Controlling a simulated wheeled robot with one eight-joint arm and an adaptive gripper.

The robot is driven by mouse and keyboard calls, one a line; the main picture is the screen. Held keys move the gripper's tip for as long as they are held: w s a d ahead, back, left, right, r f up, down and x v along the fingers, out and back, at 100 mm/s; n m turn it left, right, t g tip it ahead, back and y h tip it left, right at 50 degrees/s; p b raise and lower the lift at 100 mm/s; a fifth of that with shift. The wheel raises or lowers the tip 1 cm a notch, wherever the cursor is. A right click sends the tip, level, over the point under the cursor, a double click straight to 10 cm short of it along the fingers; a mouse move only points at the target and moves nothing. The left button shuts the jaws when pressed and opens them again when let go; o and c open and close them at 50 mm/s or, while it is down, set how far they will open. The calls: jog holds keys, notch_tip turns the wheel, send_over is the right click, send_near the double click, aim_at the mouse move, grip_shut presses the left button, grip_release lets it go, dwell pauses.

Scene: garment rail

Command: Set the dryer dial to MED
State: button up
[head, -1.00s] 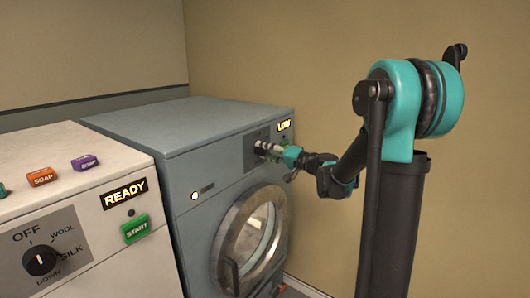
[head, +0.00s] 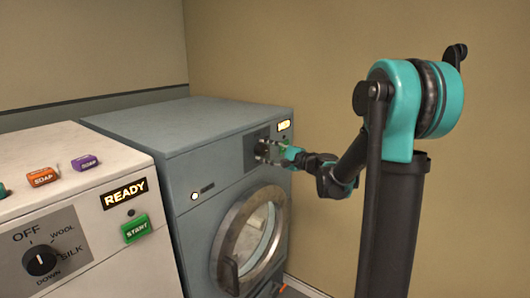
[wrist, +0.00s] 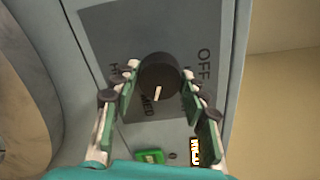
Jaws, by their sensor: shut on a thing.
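The grey dryer (head: 215,140) stands by the wall, with its round door (head: 250,240) shut. Its black dial (wrist: 160,72) sits on a dark panel, which shows OFF and MED lettering in the wrist view. The dial's white pointer faces the MED label (wrist: 150,108). My gripper (wrist: 160,80) is shut on the dial, with one finger on each side of it; in the head view my gripper (head: 270,152) hides most of the dial. The small lit display (head: 284,125) appears to read MED; it also shows in the wrist view (wrist: 195,151), turned sideways.
A white washer (head: 90,165) stands left of the dryer, with a READY display (head: 124,192), a green START button (head: 136,229) and its own dial (head: 40,261). Orange (head: 43,177) and purple (head: 85,162) boxes sit on top. A wall is close on the right.

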jog(key=shift+m, duration=0.6)
jog(key=o, duration=1.2)
jog(key=v, duration=1.2)
